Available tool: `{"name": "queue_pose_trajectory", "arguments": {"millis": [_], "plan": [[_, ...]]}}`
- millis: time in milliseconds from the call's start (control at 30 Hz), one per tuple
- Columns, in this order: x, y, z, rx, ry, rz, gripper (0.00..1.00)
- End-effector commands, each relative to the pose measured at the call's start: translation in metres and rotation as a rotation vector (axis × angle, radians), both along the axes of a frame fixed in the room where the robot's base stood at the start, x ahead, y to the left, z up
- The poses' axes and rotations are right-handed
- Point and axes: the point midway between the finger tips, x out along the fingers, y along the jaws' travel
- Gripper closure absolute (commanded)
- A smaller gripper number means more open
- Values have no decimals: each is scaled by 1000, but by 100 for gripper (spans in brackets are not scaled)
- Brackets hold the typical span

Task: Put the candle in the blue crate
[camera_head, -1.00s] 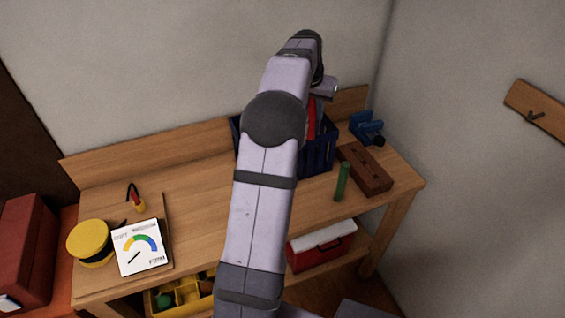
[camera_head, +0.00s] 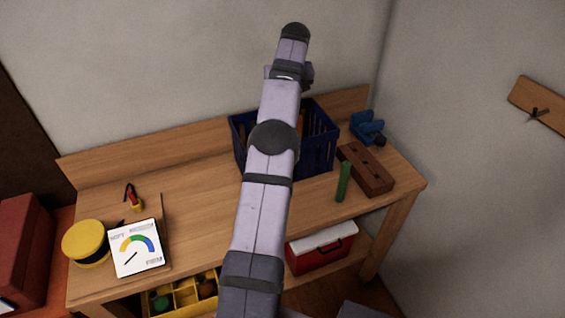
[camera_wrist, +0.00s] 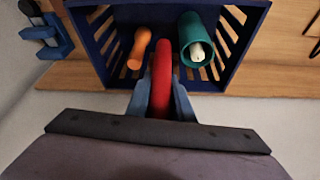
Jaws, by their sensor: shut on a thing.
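The blue crate (camera_head: 318,155) stands on the workbench against the back wall, partly hidden by my arm. In the wrist view the crate's wall (camera_wrist: 88,45) frames an orange rounded object (camera_wrist: 138,50) and a teal cup (camera_wrist: 190,28) with a pale thing in it. My gripper (camera_wrist: 162,95) is shut on a long red rounded stick, which looks like a candle (camera_wrist: 161,75). The candle points into the picture of the crate, between the orange object and the cup. I cannot tell how high it is above the crate. The head view hides the gripper's fingers behind my arm.
A green upright cylinder (camera_head: 343,182) and a brown block with holes (camera_head: 366,168) stand right of the crate. A blue clamp-like tool (camera_head: 366,128) is behind them. A yellow-topped tin (camera_head: 86,242) and a dial card (camera_head: 135,248) are at the left. The bench's middle left is clear.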

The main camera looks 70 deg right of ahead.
Motion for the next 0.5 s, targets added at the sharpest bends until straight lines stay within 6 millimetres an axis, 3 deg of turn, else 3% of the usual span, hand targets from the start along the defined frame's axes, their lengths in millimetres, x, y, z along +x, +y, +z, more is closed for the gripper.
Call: {"name": "queue_pose_trajectory", "arguments": {"millis": [167,500], "plan": [[0,0,-10,0,0,0,100],[-1,1,-69,5,1,-2,100]]}}
